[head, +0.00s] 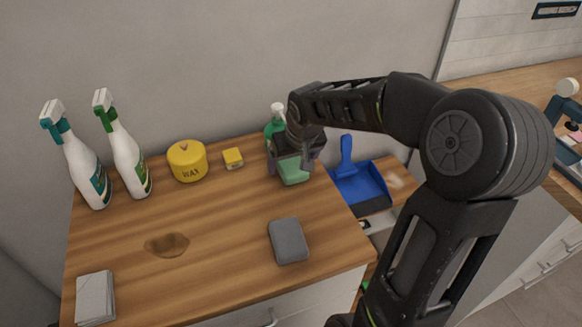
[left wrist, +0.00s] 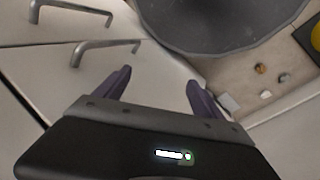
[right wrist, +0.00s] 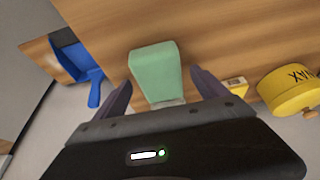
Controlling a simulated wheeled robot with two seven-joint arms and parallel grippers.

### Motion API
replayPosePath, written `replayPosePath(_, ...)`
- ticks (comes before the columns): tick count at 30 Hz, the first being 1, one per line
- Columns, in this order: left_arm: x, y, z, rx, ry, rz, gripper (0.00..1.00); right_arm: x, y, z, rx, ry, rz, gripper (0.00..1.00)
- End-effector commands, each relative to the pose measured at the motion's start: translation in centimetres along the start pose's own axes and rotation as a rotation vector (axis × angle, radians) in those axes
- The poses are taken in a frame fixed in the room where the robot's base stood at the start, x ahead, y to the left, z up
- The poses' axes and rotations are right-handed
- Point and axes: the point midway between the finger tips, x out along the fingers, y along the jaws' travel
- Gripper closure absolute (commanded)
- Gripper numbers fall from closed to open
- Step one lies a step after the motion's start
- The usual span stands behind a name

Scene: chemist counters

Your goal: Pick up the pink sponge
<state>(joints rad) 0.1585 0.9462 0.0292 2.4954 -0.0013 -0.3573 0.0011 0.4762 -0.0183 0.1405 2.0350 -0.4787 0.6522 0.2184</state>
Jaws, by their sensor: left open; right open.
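No clear pink sponge shows; a small pinkish patch (head: 574,135) lies at the far right edge of the head view, too small to identify. A grey sponge-like block (head: 288,241) lies on the wooden counter. My left gripper (left wrist: 159,78) is open and empty, facing white drawer fronts with metal handles.
Two white spray bottles (head: 87,172) (head: 129,160), a yellow wax tin (head: 187,162) and a small yellow box (head: 233,158) stand along the back. A brown stain (head: 167,245) and a pale stack (head: 95,297) are nearer. A blue dustpan (head: 360,186) lies right. The counter's centre is clear.

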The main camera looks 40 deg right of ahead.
Motion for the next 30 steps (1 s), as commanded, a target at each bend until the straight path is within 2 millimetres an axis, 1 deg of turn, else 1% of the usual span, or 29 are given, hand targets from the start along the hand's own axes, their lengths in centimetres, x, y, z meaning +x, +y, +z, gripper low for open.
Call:
replayPosePath(7,-0.01,0.00,0.00,0.000,0.000,0.000,0.21,-0.02,-0.01,-0.02,0.000,0.000,0.000,0.17)
replayPosePath(30,0.00,0.00,0.00,0.000,0.000,0.000,0.21,-0.01,-0.02,-0.01,0.000,0.000,0.000,0.80)
